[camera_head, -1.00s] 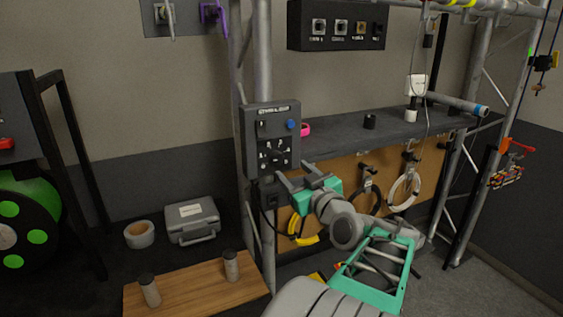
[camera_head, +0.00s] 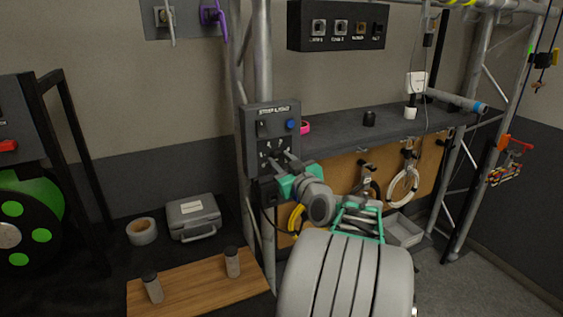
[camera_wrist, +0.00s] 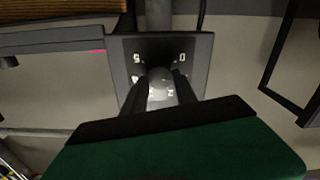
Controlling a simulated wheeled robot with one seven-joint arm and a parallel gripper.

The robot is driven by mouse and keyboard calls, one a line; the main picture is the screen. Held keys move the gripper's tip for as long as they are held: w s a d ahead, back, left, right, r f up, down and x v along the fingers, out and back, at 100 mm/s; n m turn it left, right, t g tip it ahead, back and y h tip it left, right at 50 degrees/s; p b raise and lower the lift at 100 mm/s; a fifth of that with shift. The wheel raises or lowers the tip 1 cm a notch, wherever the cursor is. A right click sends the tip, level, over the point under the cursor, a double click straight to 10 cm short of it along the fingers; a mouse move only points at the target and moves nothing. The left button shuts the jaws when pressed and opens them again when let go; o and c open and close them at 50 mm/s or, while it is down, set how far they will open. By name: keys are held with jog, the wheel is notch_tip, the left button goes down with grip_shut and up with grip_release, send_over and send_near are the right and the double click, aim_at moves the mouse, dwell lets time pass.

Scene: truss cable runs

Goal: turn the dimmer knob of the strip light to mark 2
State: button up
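The dimmer knob (camera_wrist: 161,86) sits on the dark control box (camera_head: 252,151) of the strip light, which is fixed to a truss post. My gripper (camera_head: 271,166) is at the lower part of this box. In the wrist view, the two dark fingers of my gripper (camera_wrist: 161,76) stand apart, one on each side of the knob. Whether they touch it I cannot tell. White marks surround the knob; some are hidden by the fingers. The pointer's setting cannot be read. The blue button (camera_head: 291,124) and a dark switch (camera_head: 262,129) are above the gripper.
A grey shelf (camera_head: 340,133) with a pink tape roll (camera_head: 305,127) adjoins the box on the right. Cable coils hang beneath it. A grey case (camera_head: 193,217) and a wooden board (camera_head: 198,287) with two cylinders lie lower left. The truss post (camera_head: 263,60) rises behind the box.

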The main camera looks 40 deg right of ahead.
grip_shut()
jog(key=shift+m, duration=0.3)
jog(key=m+b, duration=0.2)
jog(key=m, duration=0.2)
jog(key=shift+f, duration=0.1)
jog(key=m, duration=0.6)
jog(key=shift+d, duration=0.1)
dwell(0.5)
jog(key=o, duration=0.6)
grip_release()
jog(key=shift+c, duration=0.2)
